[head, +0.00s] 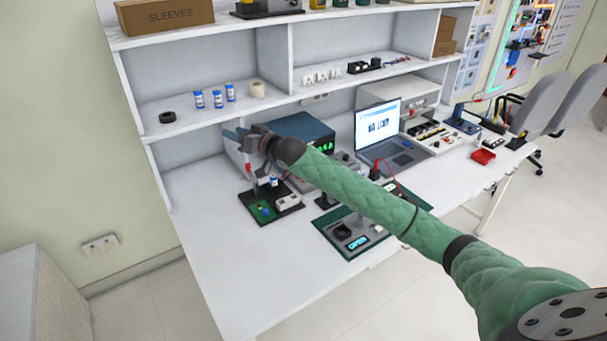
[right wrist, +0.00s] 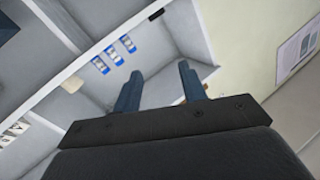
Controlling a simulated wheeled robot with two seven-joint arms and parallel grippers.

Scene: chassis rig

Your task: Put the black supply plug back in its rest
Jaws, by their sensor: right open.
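My right gripper (head: 240,136) reaches in over the bench in front of the back shelf, near the blue power supply (head: 300,128) with its green display. Its two blue fingers are apart with nothing between them, as the right wrist view (right wrist: 160,88) also shows. A small upright black piece (head: 375,172) beside a red lead, left of the laptop, may be the black supply plug; I cannot tell for sure. I cannot make out its rest; my right arm hides part of the bench. My left gripper is not in view.
A small board with parts (head: 262,208) lies below the gripper. A panel with a lit display (head: 358,243) lies nearer the front. A laptop (head: 385,135) stands behind my arm. The shelf holds blue-and-white bottles (head: 215,98). The bench's front left is clear.

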